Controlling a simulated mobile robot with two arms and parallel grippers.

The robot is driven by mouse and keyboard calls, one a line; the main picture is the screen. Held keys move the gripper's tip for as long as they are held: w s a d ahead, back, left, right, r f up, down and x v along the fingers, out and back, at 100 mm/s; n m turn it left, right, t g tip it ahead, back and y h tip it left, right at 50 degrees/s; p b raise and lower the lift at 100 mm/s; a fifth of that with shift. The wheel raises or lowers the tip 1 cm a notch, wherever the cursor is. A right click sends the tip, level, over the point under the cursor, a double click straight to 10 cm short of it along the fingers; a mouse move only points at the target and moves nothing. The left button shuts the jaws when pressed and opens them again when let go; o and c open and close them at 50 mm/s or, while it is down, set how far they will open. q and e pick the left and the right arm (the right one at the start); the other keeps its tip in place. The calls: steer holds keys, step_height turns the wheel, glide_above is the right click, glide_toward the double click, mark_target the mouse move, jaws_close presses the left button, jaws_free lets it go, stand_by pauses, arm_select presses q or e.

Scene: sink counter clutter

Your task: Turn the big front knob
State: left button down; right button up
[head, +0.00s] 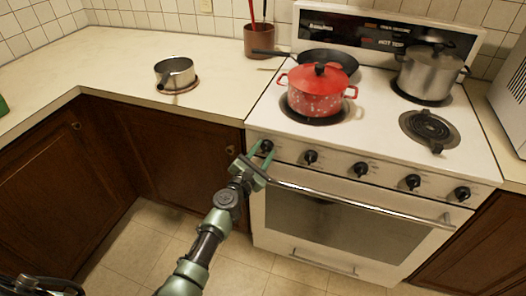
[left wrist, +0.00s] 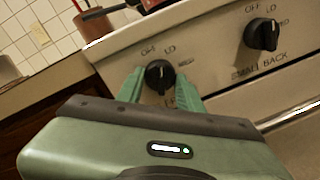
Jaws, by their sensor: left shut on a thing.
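The white stove has a row of black knobs along its front panel. The leftmost knob (head: 267,146) is between the two fingers of my left gripper (head: 259,160). In the left wrist view this black knob (left wrist: 159,76) has OFF, LO and MED marks around it; the label below it is mostly hidden by my gripper (left wrist: 161,88). The green fingers are shut on the knob, one on each side. Its exact turn angle is hard to tell. The neighbouring knob (left wrist: 262,35) is labelled SMALL BACK. My right gripper is not in view.
A red pot (head: 316,92) stands on the front left burner, with a dark pan (head: 328,62) behind it. A steel pot (head: 428,72) is at the back right. The oven handle (head: 360,203) runs just below the knobs. A small saucepan (head: 175,73) stands on the left counter.

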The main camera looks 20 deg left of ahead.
arm_select(q)
steer(key=shift+m+p, duration=0.45)
steer(key=shift+m, duration=1.75)
steer(key=c, duration=0.9)
jaws_free()
steer(key=shift+w+r, duration=0.1)
steer(key=shift+r, duration=0.05)
steer(key=shift+a, duration=0.1)
